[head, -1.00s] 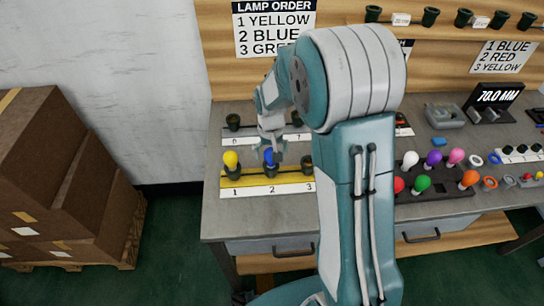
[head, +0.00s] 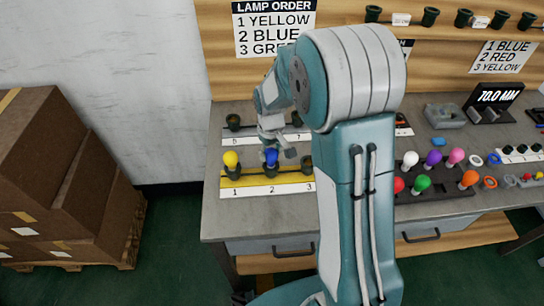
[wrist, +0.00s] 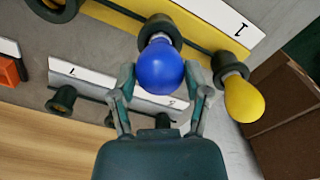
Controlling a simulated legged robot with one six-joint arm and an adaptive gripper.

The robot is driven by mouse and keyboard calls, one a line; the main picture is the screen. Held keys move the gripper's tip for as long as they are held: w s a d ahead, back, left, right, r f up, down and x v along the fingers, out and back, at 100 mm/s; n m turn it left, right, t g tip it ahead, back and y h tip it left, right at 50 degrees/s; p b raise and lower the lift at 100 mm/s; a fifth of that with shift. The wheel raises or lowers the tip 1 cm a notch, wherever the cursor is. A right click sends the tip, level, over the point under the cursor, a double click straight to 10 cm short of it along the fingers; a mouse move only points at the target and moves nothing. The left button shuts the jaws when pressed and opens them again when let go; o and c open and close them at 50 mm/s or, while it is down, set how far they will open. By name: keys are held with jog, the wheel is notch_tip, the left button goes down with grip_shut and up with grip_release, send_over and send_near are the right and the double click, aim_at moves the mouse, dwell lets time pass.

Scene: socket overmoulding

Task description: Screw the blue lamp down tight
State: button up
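The blue lamp (head: 271,157) stands upright in socket 2 of the yellow strip (head: 290,178). In the wrist view the blue lamp (wrist: 161,68) is between my gripper's two fingers, with its base in the dark socket. My gripper (wrist: 159,76) is open, with a small gap seeming to show on each side of the bulb. In the head view my gripper (head: 279,150) is at the lamp, with one finger spread out to its right.
A yellow lamp (head: 231,159) stands in socket 1, close on the left. Socket 3 (head: 307,165) is empty. Another row of dark sockets (head: 234,122) lies behind. A rack of coloured lamps (head: 438,190) is at the right. Cardboard boxes (head: 65,180) stand left of the bench.

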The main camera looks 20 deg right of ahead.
jog(key=shift+c, duration=0.4)
jog(key=m, duration=0.4)
jog(key=shift+m, duration=0.3)
jog(key=shift+f+m, duration=0.1)
jog(key=shift+m, duration=0.9)
jog(key=o, duration=1)
jog(key=shift+o, duration=0.2)
notch_tip(320, 180, up, 12)
